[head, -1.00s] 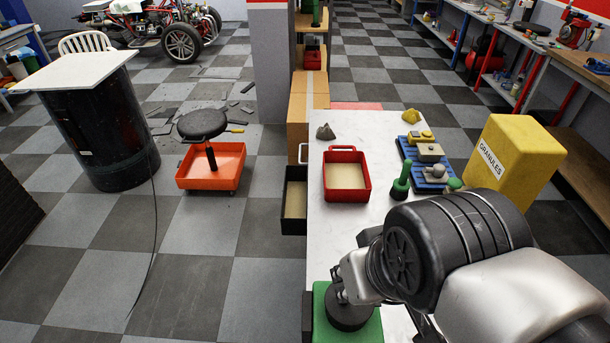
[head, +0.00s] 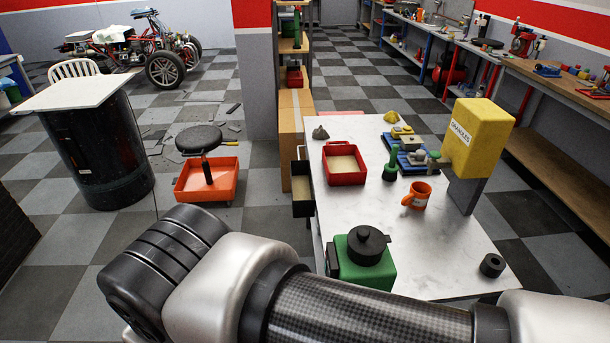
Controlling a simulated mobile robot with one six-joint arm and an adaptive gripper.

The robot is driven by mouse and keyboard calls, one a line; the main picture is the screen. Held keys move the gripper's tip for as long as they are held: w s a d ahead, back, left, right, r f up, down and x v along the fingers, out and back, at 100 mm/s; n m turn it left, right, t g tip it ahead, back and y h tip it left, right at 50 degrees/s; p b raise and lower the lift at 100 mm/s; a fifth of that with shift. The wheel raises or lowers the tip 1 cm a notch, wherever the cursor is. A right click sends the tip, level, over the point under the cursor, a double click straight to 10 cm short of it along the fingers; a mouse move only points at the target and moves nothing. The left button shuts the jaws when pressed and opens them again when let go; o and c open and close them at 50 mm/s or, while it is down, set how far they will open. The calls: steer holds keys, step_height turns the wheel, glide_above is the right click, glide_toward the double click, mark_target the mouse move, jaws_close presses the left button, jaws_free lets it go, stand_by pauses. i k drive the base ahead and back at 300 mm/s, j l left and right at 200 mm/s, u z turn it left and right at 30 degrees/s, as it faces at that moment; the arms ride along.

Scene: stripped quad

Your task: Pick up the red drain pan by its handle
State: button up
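The red drain pan (head: 347,179) sits upright on the white worktop (head: 340,205), near its left edge. It is a shallow open box with a beige inside. A raised red strip at its far side looks like the handle, but it is too small to make out clearly. My arm crosses the bottom of the head view, with a large black joint at the lower left, clear of the worktop's left side. My gripper is not in view. No part of my arm touches or covers the pan.
Behind the pan is a grey lump (head: 320,132). To its right are a green bottle-like item (head: 390,171), a blue pallet (head: 411,166), an orange mug (head: 417,196) and a yellow granules bin (head: 474,140). A green box (head: 366,271) stands in front. An open black drawer (head: 302,205) juts out left.

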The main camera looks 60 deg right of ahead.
mark_target(344, 165)
steer(key=i+l+z, duration=0.1)
steer(key=i+z, duration=0.3)
steer(key=i+j+z, duration=0.1)
steer(key=i+z, duration=0.35)
steer(key=i+j+z, duration=0.2)
steer(key=i+z, duration=0.2)
steer(key=i+j+z, duration=0.4)
steer(key=i+l+z, duration=0.1)
steer(key=i+z, duration=0.2)
steer(key=z, duration=0.15)
steer(key=i+z, duration=0.65)
steer(key=z, duration=0.25)
steer(key=i+j+z, duration=0.3)
steer(key=z, duration=0.15)
steer(key=i+j+z, duration=0.25)
steer(key=z, duration=0.2)
steer(key=i+j+z, duration=0.6)
steer(key=k+l, duration=0.05)
steer(key=l, duration=0.05)
